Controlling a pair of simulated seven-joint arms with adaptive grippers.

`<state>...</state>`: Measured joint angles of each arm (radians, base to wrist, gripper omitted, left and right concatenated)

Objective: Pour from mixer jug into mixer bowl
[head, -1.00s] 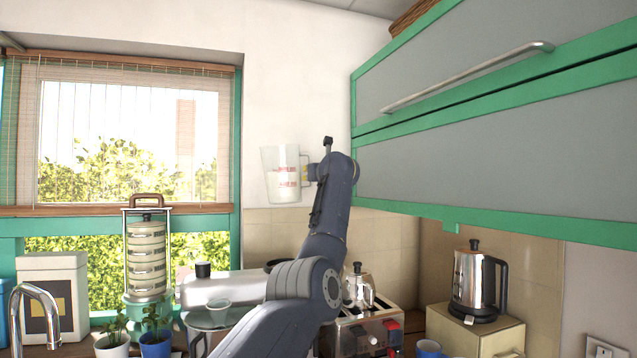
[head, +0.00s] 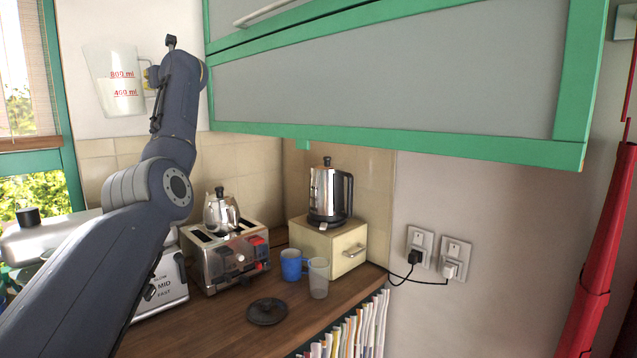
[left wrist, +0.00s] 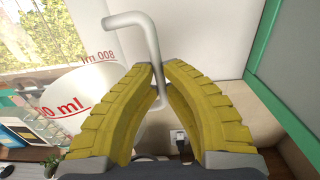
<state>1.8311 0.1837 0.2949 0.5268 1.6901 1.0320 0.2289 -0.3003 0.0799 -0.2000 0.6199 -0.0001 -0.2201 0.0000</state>
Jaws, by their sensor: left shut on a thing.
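The clear mixer jug (head: 112,82) with red marks is held up at the upper left of the head view, in front of the wall. White contents seem to fill its lower part. My left gripper (head: 151,78) is shut on its handle. In the left wrist view, the yellow fingers (left wrist: 158,80) close around the white handle (left wrist: 146,22), and the jug (left wrist: 70,100) is at the left. The mixer (head: 45,238) stands on the counter, low and left of the jug, partly behind my arm. The bowl is not clearly visible. My right gripper is not in view.
The toaster (head: 228,262) with a small metal pot (head: 220,212), a kettle (head: 327,192) on a cream box (head: 340,245), a blue mug (head: 291,264), a clear cup (head: 318,278) and a black lid (head: 267,311) are on the counter. Green-framed cabinets (head: 380,95) hang right of the jug.

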